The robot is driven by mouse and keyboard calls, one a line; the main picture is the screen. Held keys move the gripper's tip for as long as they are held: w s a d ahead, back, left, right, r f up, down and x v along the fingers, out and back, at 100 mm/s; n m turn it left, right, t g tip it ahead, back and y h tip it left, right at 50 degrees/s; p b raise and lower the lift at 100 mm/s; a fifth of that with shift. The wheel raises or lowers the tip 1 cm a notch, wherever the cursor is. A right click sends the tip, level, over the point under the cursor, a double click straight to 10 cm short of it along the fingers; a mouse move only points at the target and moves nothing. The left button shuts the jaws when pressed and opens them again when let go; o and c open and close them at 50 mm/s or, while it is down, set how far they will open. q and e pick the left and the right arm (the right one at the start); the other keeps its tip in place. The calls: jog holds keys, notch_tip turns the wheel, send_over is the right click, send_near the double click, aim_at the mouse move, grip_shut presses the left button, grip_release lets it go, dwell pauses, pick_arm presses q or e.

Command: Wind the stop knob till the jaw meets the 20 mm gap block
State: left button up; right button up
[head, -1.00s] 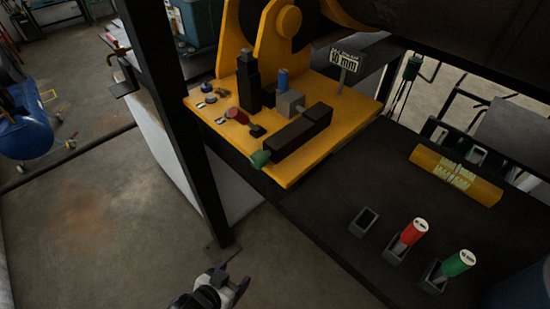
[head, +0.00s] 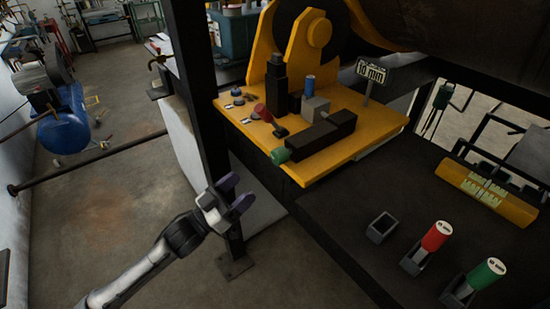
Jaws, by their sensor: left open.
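On the yellow plate (head: 350,152) a dark slide bar (head: 322,132) has a green knob (head: 280,155) at its near end. A red knob (head: 263,112) sits left of it; I cannot tell which is the stop knob. A grey block (head: 315,109) stands against the bar, with a blue cylinder (head: 309,84) showing just behind it. Whether this is the gap block, and any gap to the jaw, is too small to tell. A sign (head: 374,74) seems to read 10 mm. My left gripper (head: 239,192) is open and empty, left of and below the plate. My right gripper is out of view.
A dark post (head: 205,110) stands close behind my left gripper.

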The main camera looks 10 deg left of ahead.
aim_at(274, 159)
pick_arm(q)
jog(key=x, duration=1.1)
jog(key=shift+w+d+r+p, duration=0.1)
jog(key=shift+w+d+p, duration=0.15)
jog(key=shift+p, duration=0.15)
jog(key=c, duration=0.9)
jog(key=m+g+h, duration=0.1)
jog(key=m, duration=0.2)
jog(key=shift+r+m+g, duration=0.1)
jog(key=shift+m+g, duration=0.2)
jog(key=shift+m, duration=0.1)
jog(key=m+g+h, duration=0.1)
jog(key=m+g, duration=0.1)
jog(key=m, duration=0.2)
jog(key=shift+p, duration=0.3)
